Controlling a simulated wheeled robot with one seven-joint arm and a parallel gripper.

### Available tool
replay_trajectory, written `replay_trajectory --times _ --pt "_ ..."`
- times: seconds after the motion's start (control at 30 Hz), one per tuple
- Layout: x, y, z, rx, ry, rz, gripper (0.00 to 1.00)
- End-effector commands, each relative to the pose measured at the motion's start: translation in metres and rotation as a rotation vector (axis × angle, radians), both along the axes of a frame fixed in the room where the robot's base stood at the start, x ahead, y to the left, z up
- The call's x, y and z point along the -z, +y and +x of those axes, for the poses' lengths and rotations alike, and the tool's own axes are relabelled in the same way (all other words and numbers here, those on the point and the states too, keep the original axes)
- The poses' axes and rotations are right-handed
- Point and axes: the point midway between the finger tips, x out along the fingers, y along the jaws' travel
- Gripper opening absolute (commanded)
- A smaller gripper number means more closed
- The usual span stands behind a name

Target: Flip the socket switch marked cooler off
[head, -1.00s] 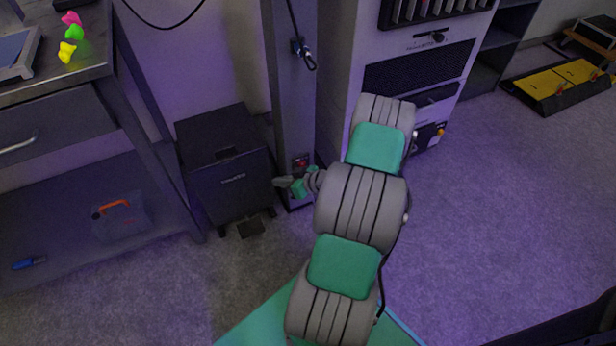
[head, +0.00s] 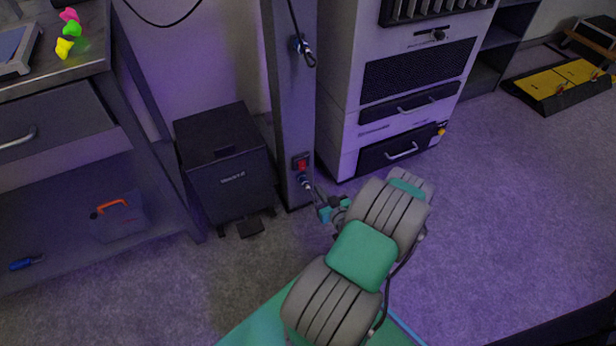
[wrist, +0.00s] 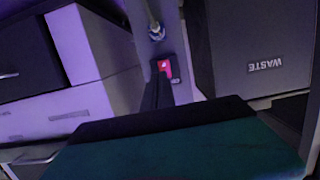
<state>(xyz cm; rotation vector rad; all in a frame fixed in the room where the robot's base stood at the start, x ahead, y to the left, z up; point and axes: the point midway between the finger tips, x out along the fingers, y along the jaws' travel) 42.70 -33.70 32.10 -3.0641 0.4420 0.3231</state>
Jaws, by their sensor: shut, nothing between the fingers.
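A small red switch (head: 301,164) sits low on the front of a grey upright post (head: 292,110). It also shows in the wrist view, where the red rocker (wrist: 165,67) has a small label beside it that I cannot read. I cannot tell which way the rocker is tipped. A cable fitting (head: 306,183) is just below the switch. My gripper (head: 319,197) is shut and empty, to the lower right of the switch in the head view. In the wrist view its dark fingers (wrist: 158,92) point at the switch and partly overlap its edge; contact cannot be told.
A dark waste bin (head: 228,175) stands left of the post. A tall grey cabinet (head: 345,120) with vents and drawers stands close on the right. A workbench (head: 125,100) is at the left. Another cable fitting (head: 302,45) is higher on the post.

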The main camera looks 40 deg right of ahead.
Motion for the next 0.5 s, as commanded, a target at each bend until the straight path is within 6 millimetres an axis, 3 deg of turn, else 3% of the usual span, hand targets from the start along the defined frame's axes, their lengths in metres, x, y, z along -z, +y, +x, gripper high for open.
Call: replay_trajectory --times 0.3,0.5 --pt "0.018 -0.017 0.066 -0.006 -0.001 -0.002 0.0" --pt "0.021 -0.025 0.089 -0.002 -0.001 0.0 0.0"
